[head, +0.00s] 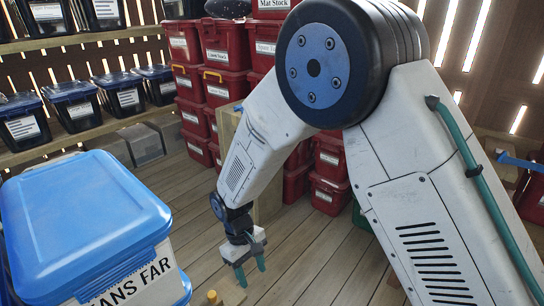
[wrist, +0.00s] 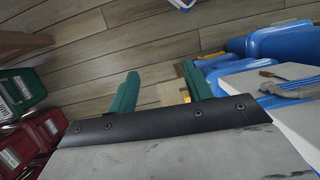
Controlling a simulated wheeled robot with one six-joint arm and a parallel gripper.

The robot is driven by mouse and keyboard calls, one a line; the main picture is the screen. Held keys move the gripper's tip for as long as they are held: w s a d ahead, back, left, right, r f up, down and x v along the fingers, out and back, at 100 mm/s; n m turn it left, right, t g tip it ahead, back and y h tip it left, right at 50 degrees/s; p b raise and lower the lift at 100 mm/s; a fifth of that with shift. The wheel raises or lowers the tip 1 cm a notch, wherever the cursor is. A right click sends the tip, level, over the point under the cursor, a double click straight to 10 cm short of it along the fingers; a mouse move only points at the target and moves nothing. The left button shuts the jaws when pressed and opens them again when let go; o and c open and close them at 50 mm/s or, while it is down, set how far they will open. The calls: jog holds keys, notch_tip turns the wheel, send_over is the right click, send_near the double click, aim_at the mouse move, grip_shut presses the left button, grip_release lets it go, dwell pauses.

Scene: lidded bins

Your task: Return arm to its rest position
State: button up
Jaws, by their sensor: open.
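My gripper (head: 250,274) hangs low in the middle of the head view, pointing down over the wooden floor, with its two green fingers apart. In the wrist view its fingers (wrist: 160,92) are spread with nothing between them but floor planks behind. My arm is bent, with the elbow high and the forearm slanting down to the left. The gripper is to the right of a large blue lidded bin (head: 80,210) with a white label, apart from it.
Stacked red bins (head: 225,45) stand behind the arm. Black bins (head: 70,105) with blue lids sit on a shelf (head: 60,140) at the left. Grey bins (head: 142,143) are beside it. In the wrist view, blue bins (wrist: 285,42) are at right and a green bin (wrist: 20,92) at left.

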jog(key=s+d+r+m, duration=0.4)
jog(key=d+r, duration=1.1)
jog(key=r, duration=0.2)
jog(key=s+d+r+m+t+y, duration=0.2)
jog(key=s+d+r+m+t, duration=0.2)
jog(key=s+d+r, duration=0.9)
jog(key=s+d+m, duration=0.1)
jog(key=s+d, duration=0.1)
jog(key=d, duration=0.2)
jog(key=shift+r+m, duration=0.25)
jog(key=shift+m, duration=0.05)
jog(key=shift+s, duration=0.1)
dwell(1.3)
